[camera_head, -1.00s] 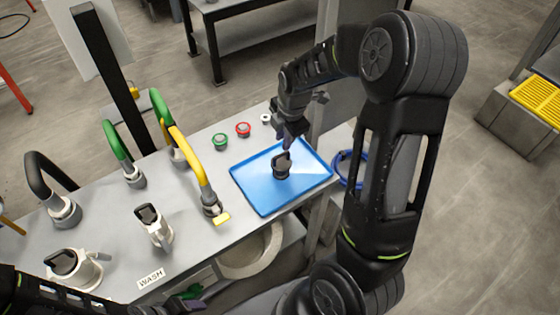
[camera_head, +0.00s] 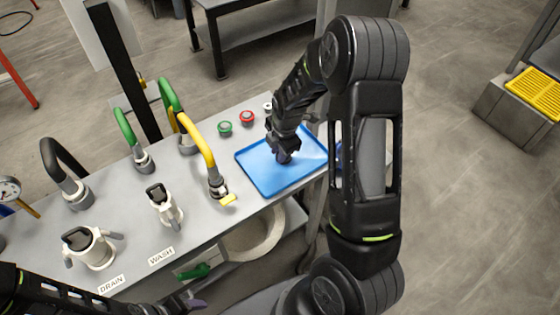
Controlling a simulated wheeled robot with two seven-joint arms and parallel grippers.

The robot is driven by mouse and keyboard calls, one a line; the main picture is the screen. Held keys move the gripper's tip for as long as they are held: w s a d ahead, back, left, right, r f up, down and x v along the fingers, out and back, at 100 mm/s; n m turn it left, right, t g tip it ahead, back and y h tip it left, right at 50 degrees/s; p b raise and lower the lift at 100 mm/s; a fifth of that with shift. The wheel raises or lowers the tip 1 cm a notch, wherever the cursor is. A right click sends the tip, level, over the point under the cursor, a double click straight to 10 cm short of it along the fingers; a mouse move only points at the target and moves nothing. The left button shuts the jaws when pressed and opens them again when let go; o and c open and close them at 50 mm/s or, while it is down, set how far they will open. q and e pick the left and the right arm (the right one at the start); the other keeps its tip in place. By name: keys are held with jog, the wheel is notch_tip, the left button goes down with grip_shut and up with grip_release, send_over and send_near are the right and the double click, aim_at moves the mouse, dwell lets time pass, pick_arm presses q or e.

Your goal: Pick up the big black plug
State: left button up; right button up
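The blue tray (camera_head: 268,181) lies on the right end of the bench. In the earlier frame a black plug stands in the middle of this tray. Now my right gripper (camera_head: 283,157) is low over that spot, pointing down, and the plug is hidden behind it or blends with its dark fingers. I cannot tell whether the fingers are around the plug or touching it, or whether they are open or shut. My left gripper (camera_head: 190,302) is at the bottom edge, in front of the bench and far from the tray. Its finger opening is not clear.
Yellow (camera_head: 200,143), green (camera_head: 125,127) and black (camera_head: 62,158) hoses stand on the grey bench (camera_head: 120,205). Green (camera_head: 225,128) and red (camera_head: 247,118) buttons are behind the tray.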

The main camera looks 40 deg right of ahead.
jog(key=shift+f, duration=0.2)
jog(key=shift+a+r, duration=0.1)
jog(key=shift+a, duration=0.15)
jog(key=shift+d, duration=0.1)
grip_shut()
dwell(0.5)
dwell(0.7)
grip_release()
jog(key=shift+r, duration=0.1)
